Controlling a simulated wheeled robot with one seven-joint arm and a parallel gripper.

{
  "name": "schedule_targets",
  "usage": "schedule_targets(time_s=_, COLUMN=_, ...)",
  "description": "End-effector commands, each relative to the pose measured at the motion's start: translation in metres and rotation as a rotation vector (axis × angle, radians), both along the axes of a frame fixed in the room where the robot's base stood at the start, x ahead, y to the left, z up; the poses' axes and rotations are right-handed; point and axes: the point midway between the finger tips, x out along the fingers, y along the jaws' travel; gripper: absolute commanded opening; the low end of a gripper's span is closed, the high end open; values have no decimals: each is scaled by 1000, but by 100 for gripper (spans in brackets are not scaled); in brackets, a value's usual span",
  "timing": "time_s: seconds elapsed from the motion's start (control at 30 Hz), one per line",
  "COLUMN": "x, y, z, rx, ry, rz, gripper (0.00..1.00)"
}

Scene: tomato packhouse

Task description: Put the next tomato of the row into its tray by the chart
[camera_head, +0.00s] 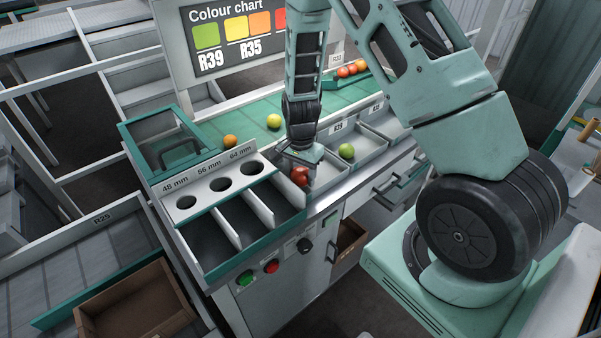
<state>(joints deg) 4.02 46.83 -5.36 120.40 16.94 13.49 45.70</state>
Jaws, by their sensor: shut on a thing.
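My gripper (300,168) points down, shut on a red tomato (300,177), at the tray just right of the sizing board. I cannot tell whether the tomato touches the tray floor. A green tomato (346,151) lies in the tray (362,158) to the right. An orange tomato (230,141) and a yellow-green tomato (273,121) lie on the green belt (255,108) behind. The colour chart (236,40) shows green over R39 and yellow over R35, then orange; my arm covers its right part.
The sizing board (213,187) has holes marked 48, 56 and 64 mm, with empty bins (240,218) in front. A teal-framed box (172,140) stands at left. Several red and orange tomatoes (352,69) sit at the back.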

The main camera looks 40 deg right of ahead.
Motion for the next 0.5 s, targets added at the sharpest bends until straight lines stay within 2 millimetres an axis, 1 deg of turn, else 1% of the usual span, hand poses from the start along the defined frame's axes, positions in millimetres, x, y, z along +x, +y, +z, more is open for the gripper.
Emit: schedule_targets(time_s=0.5, x=0, y=0, z=-8, rx=0, ry=0, rz=0, gripper=42)
